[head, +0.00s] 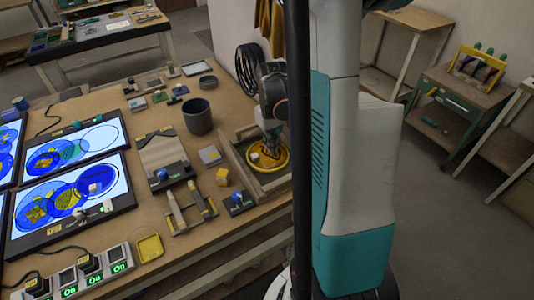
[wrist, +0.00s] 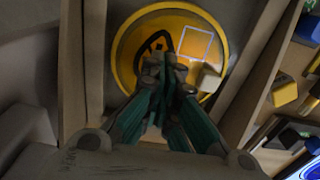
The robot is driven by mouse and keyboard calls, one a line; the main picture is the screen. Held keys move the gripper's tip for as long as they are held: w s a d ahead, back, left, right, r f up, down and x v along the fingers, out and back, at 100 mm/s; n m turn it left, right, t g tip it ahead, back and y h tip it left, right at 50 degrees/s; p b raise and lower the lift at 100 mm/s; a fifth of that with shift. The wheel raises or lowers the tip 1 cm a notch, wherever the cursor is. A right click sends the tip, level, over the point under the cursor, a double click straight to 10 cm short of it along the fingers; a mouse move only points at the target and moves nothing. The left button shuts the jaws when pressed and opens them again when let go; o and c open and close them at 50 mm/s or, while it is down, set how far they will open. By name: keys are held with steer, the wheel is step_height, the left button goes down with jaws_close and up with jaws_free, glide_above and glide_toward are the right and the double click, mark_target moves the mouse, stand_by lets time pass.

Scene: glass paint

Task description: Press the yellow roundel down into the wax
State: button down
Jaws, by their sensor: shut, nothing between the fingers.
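The yellow roundel (head: 280,166) lies flat inside a wooden tray (head: 247,177) at the right of the bench. In the wrist view the roundel (wrist: 130,58) fills the top middle, with a black mark and a pale square outline on its face. A small whitish block (wrist: 210,79) shows at its right edge. My gripper (head: 269,146) is shut and empty, pointing down over the roundel; it also shows in the wrist view (wrist: 165,66). I cannot tell whether the fingertips touch it. No wax can be made out apart from the roundel; what lies beneath is hidden.
The tray's wooden walls (wrist: 92,60) stand close on both sides of my gripper. A yellow cube (head: 222,176) and a blue-knobbed tool (head: 238,200) sit left of the tray. A dark grey pot (head: 197,117) stands beyond. Light panels (head: 72,200) cover the bench's left side.

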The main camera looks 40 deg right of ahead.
steer(key=shift+r+p, duration=1.8)
steer(key=shift+r, duration=1.1)
